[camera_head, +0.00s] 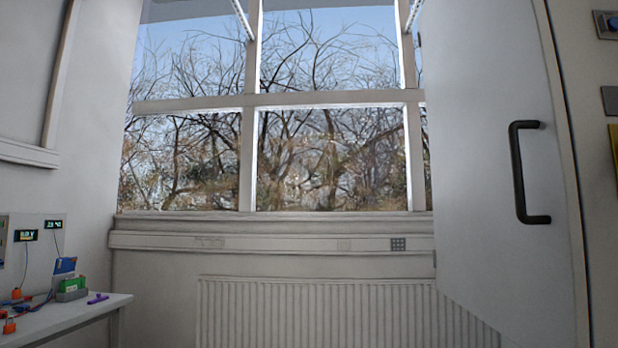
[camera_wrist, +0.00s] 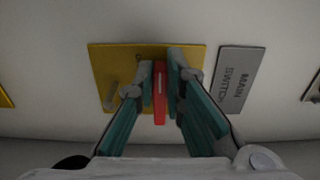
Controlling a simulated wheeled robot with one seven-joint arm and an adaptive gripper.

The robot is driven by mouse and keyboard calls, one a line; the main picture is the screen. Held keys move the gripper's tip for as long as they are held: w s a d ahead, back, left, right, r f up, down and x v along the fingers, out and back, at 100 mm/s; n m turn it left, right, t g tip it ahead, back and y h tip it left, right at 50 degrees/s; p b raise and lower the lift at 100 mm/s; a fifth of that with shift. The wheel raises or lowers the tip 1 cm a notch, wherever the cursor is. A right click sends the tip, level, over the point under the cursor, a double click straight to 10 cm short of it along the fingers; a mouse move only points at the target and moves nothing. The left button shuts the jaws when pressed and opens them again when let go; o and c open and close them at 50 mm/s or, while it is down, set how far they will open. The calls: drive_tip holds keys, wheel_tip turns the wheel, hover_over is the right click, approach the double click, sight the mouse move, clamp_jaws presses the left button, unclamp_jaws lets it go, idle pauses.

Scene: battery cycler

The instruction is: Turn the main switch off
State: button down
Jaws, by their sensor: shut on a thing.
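The main switch shows in the wrist view as a red handle (camera_wrist: 159,95) on a yellow plate (camera_wrist: 103,66). A grey label reading "MAIN SWITCH" (camera_wrist: 240,80) is to the right of the plate. My gripper (camera_wrist: 160,72) is at the plate, with its two teal-padded fingers on either side of the red handle, shut on it. The handle's long side runs up and down in the wrist view. The fingers hide parts of the plate. In the head view, a yellow plate edge (camera_head: 614,160) shows at the far right; my gripper is not in that view.
In the head view, an open grey door (camera_head: 490,130) with a black handle (camera_head: 517,172) stands at the right. A bench (camera_head: 75,315) with a green and blue item (camera_head: 70,288) and cables is at the left. A radiator (camera_head: 320,312) is under the window.

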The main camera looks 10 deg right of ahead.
drive_tip(key=shift+f, duration=0.1)
drive_tip(key=c, duration=1.7)
unclamp_jaws()
drive_tip(key=shift+o, duration=0.2)
drive_tip(key=shift+s, duration=0.1)
drive_tip(key=v, duration=1.1)
drive_tip(key=shift+s+a, duration=0.25)
drive_tip(key=shift+s, duration=0.1)
